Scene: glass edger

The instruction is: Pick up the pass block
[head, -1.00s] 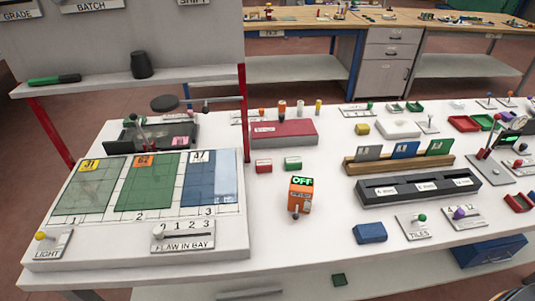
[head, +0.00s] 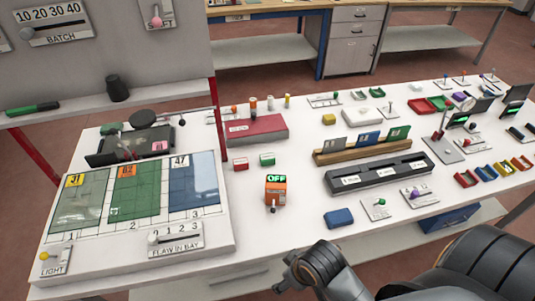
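Two small blocks with white labels lie on the white table just right of the light panel. One is green (head: 267,159) and one is red (head: 240,164). Their lettering is too small to read, so I cannot confirm which is the pass block. My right arm comes in from the lower right. Its dark end (head: 292,273) is in front of the table's front edge, well apart from both blocks. Its finger opening cannot be made out. My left gripper is not in view.
An orange box reading OFF (head: 276,190) stands in front of the small blocks. A long red box (head: 257,130) lies behind them. The light panel (head: 135,250) is to the left. A dark slotted rack (head: 375,174) and a blue block (head: 338,218) are to the right.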

